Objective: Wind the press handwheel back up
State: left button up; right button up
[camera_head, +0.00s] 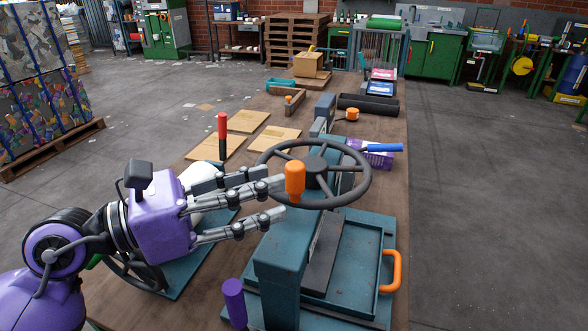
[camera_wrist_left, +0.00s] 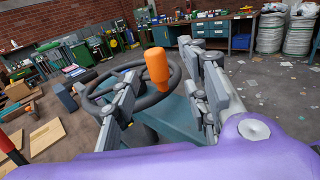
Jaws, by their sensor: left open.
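The press handwheel (camera_head: 347,194) is a dark spoked ring lying roughly level on top of the teal press (camera_head: 277,262). Its upright orange knob (camera_head: 295,178) stands on the rim's near left side. My left gripper (camera_head: 280,201) comes in from the left, open, with its fingertips close beside the knob. In the left wrist view the orange knob (camera_wrist_left: 157,66) shows between the spread fingers, with the handwheel (camera_wrist_left: 92,92) behind it. I cannot tell whether any finger touches the knob. My right gripper is out of view.
A teal tray with an orange handle (camera_head: 391,271) is at the press's right foot. A red upright lever (camera_head: 222,135) stands behind my left gripper. A purple box (camera_head: 378,158) and black roller (camera_head: 368,104) lie beyond the wheel. Wooden boards (camera_head: 249,121) lie flat at left.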

aim_at(295, 176)
pick_arm(q)
jog(key=p+x, duration=0.1)
jog(key=x, duration=0.5)
jog(key=shift+w, duration=0.25)
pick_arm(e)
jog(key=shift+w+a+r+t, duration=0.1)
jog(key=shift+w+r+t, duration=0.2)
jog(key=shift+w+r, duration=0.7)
pick_arm(q)
jog(key=shift+c, duration=0.7)
grip_shut()
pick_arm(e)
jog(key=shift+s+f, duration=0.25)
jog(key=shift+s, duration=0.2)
